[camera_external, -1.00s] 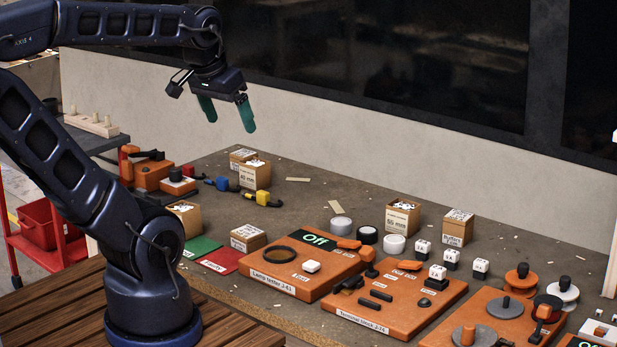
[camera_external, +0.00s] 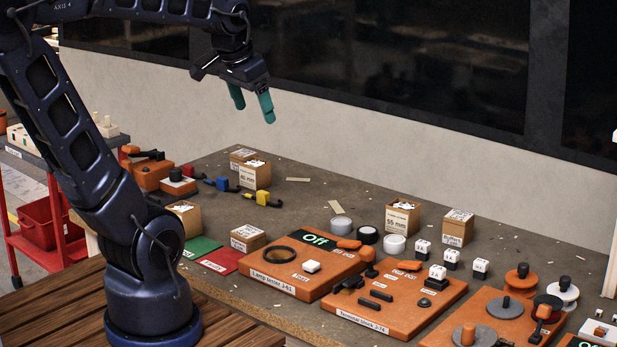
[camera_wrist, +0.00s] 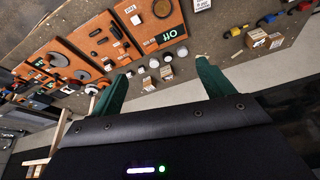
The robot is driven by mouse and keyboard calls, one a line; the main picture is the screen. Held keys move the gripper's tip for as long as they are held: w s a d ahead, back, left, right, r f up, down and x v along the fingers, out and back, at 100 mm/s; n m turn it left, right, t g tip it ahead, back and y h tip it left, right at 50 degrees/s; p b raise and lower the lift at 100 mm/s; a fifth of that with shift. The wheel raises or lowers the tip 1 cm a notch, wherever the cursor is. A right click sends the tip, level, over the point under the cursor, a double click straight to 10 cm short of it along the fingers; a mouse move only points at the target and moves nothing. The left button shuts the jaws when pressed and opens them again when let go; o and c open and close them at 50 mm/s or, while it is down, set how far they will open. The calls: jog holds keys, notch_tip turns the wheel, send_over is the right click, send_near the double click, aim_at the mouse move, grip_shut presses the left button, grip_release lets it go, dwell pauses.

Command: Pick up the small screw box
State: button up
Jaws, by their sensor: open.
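Several small cardboard screw boxes stand on the bench; I cannot tell which one the task means. A box marked 40 mm (camera_external: 255,176) holds white pieces, with another box (camera_external: 241,158) just behind it. A box marked 55 mm (camera_external: 402,218) stands right of centre, beside a labelled box (camera_external: 457,228). Two more boxes are nearer the front left, one open (camera_external: 185,217) and one low and labelled (camera_external: 248,238). My gripper (camera_external: 254,110) is open and empty, high above the bench. In the wrist view two boxes (camera_wrist: 166,72) (camera_wrist: 148,83) show between its green fingers.
Orange panels, the lamp tester (camera_external: 300,288) and terminal block (camera_external: 385,318), cover the front of the bench. White and black rolls (camera_external: 395,243) stand near the 55 mm box. A pale wall (camera_external: 330,130) rises behind. The bench's back middle is mostly clear.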

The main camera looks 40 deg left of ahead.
jog(key=w+d+f+m+g+h, duration=0.1)
jog(key=w+d+f+m, duration=0.2)
jog(key=w, duration=0.9)
jog(key=w+f+m+g+h, duration=0.1)
jog(key=w+f+m, duration=0.35)
jog(key=w, duration=0.75)
jog(key=w+d+f+m+g, duration=0.1)
jog(key=w+f+m, duration=0.3)
jog(key=w+f, duration=0.45)
jog(key=m+h, duration=0.2)
jog(key=m, duration=0.2)
send_near(405, 218)
jog(key=w+a, duration=0.2)
jog(key=w, duration=0.1)
jog(key=shift+w+a+f+g, duration=0.1)
jog(key=shift+w+f+g, duration=0.1)
jog(key=shift+f+g, duration=0.3)
jog(key=x, duration=1)
jog(key=shift+w+d+f, duration=0.25)
jog(key=shift+f, duration=0.05)
jog(key=c, duration=1.2)
